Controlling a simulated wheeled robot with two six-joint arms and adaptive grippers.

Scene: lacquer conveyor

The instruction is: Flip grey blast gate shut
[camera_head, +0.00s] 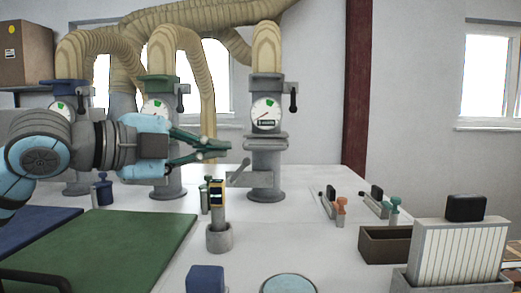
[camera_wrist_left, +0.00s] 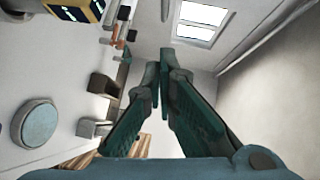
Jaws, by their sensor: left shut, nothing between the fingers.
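The grey duct stand (camera_head: 265,188) rises at the middle back of the table, with a grey collar and a round gauge (camera_head: 266,113) on it. A flat grey lever (camera_head: 239,172) sticks out from its lower left side, slanting up to the right. A dark-handled lever (camera_head: 293,98) hangs at the collar's right side. My left gripper (camera_head: 229,152) reaches in from the left, its teal fingers shut and empty. Their tips are left of the stand and above the flat lever, seemingly apart from it. The fingers also show closed in the left wrist view (camera_wrist_left: 161,58). My right gripper is not in view.
Green-collared (camera_head: 157,87) and blue-collared (camera_head: 64,89) stands are to the left. A yellow-and-black device stands in a grey cup (camera_head: 219,238) in front of the grey stand. Small clamps, a brown tray (camera_head: 388,246) and a white ribbed block (camera_head: 458,252) are at right.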

